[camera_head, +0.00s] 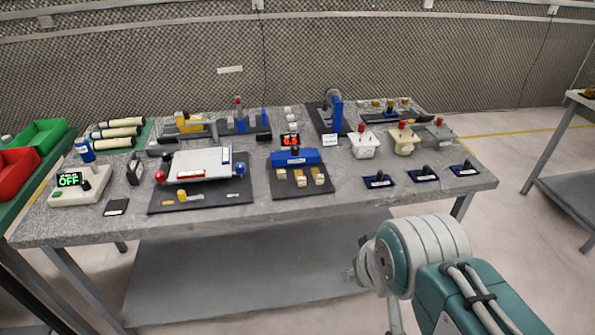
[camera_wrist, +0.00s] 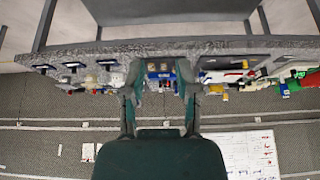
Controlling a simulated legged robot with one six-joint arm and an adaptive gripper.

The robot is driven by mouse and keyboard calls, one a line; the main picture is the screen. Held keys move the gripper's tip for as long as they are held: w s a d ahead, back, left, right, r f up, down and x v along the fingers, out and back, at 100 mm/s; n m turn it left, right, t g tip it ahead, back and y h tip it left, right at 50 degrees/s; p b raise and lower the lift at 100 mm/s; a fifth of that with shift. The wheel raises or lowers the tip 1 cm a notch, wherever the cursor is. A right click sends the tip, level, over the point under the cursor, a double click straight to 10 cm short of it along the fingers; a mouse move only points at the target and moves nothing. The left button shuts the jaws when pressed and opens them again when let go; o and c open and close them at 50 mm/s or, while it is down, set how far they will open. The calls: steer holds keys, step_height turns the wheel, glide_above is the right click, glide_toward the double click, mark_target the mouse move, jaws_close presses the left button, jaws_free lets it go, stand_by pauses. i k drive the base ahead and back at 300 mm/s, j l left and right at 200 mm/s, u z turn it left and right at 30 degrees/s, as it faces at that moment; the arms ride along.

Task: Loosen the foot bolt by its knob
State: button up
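I cannot tell for sure which part is the foot bolt. Several knobbed fixtures stand on the grey workbench (camera_head: 345,190). A white block (camera_head: 363,147), a cream block (camera_head: 403,142) and a grey block (camera_head: 439,132), each with a red knob, stand at the right. Three dark blue plates (camera_head: 379,181) with black handles lie in front of them. My gripper (camera_wrist: 160,92) is open and empty in the wrist view, its two fingers apart, with the bench and its small objects beyond.
A blue clamp-like device (camera_head: 297,158), a white plate fixture (camera_head: 198,164) and a blue upright machine (camera_head: 334,108) fill the bench. A control box reading OFF (camera_head: 78,186) is at the left. Green and red bins (camera_head: 36,134) stand far left. Floor before the bench is open.

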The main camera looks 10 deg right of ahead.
mark_target(295, 149)
steer(key=i+j+z, duration=0.1)
steer(key=i+z, duration=0.15)
steer(key=i, duration=0.3)
steer(key=i+j+z, duration=0.3)
steer(key=i, duration=0.25)
steer(key=l, duration=0.1)
